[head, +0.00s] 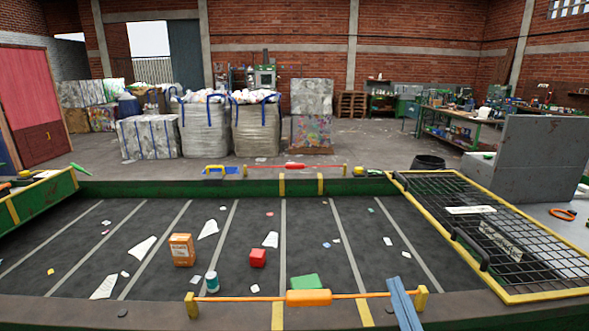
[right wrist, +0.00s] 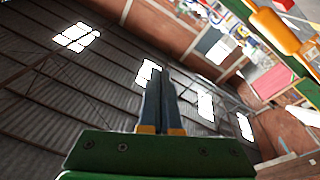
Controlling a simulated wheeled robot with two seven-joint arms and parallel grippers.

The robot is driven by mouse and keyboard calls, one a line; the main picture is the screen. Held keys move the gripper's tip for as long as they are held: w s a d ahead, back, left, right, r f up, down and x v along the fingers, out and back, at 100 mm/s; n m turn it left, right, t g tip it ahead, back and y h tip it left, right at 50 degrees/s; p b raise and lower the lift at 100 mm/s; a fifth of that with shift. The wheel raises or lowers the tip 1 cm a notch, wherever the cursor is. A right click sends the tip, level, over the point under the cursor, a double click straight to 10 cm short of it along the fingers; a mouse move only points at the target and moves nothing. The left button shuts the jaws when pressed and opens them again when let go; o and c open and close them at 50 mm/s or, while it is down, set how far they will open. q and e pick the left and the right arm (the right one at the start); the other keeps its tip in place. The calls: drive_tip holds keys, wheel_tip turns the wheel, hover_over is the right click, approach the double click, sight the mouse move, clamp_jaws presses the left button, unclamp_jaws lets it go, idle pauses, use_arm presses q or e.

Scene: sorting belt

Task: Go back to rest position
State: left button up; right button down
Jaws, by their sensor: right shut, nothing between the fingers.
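My right gripper (head: 394,284) shows at the lower front edge of the belt in the head view, its blue fingers pointing up. In the right wrist view the right gripper (right wrist: 160,76) has its fingers together with nothing between them, pointing towards the roof. My left gripper is not in view. On the dark belt (head: 330,215) lie an orange box (head: 181,250), a red cube (head: 258,258), a small teal-and-white bottle (head: 212,282) and a green flat piece (head: 307,282). The right gripper touches none of them.
An orange-handled bar (head: 309,297) runs along the front belt edge, close left of my right gripper. White scraps are scattered on the belt. Big white bags (head: 205,130) stand beyond it.

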wheel_tip(320, 180, down, 9)
drive_tip(key=s+d+m+g+h, duration=0.2)
drive_tip(key=g, duration=0.2)
drive_tip(key=s+a+f+m+g+y, duration=0.1)
drive_tip(key=s+a+f+g+y, duration=0.1)
drive_tip(key=s+f+g, duration=1.3)
drive_tip(key=s+f+t, duration=0.1)
drive_tip(key=s+f, duration=0.2)
drive_tip(key=f, duration=0.7)
drive_tip(key=s+f, duration=0.3)
drive_tip(key=f, duration=0.7)
drive_tip(key=s+d+f, duration=0.2)
drive_tip(key=s+f, duration=0.8)
drive_tip(key=s, duration=0.2)
drive_tip(key=shift+s+g, duration=0.15)
drive_tip(key=shift+g, duration=0.25)
